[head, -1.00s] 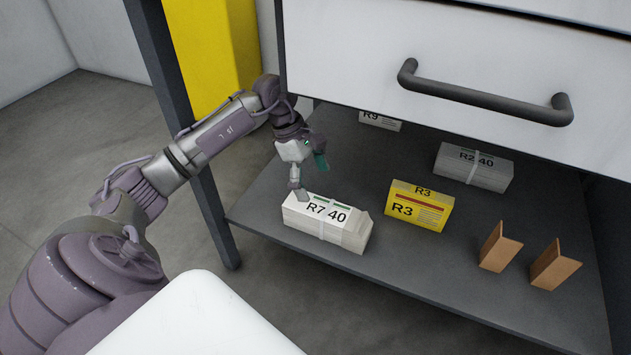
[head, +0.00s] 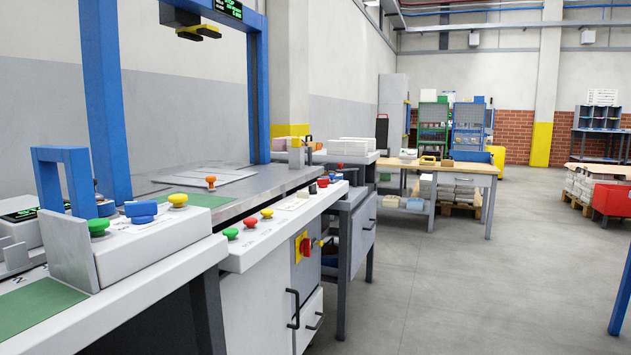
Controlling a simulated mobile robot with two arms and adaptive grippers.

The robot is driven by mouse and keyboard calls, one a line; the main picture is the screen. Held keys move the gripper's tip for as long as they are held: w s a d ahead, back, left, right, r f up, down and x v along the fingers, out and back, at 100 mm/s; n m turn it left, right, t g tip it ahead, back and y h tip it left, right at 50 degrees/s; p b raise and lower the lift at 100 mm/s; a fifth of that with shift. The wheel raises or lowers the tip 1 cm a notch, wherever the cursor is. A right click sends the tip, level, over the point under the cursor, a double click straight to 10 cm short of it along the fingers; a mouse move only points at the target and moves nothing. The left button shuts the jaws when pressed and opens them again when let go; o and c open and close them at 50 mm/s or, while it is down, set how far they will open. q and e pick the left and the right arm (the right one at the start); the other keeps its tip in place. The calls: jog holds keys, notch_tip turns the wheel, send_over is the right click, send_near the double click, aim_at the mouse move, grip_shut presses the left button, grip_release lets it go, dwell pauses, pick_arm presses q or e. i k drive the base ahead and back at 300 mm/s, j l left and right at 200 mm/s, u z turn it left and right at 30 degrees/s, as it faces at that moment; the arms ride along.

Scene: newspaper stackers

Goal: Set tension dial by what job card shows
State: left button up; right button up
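No job card can be made out in the head view. A blue round knob (head: 141,212) sits on the near control panel (head: 160,243) between a green button (head: 98,227) and a yellow button (head: 178,200); I cannot tell whether it is the tension dial. A red rotary switch (head: 305,245) on a yellow plate is on the cabinet front below the second panel. Neither of my grippers is in view.
A blue frame (head: 98,95) rises over the metal machine table (head: 238,210), with paper sheets (head: 205,175) on it. A dark display (head: 228,8) hangs above. A wooden-topped table (head: 455,167) stands farther back. The grey floor (head: 440,290) at right is largely open.

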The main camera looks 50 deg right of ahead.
aim_at(312, 188)
jog(key=l+z, duration=0.15)
jog(key=z, duration=0.35)
jog(key=l+z, duration=0.15)
jog(key=z, duration=0.35)
jog(key=i+l+z, duration=0.15)
jog(key=z, duration=0.3)
jog(key=i+l, duration=0.15)
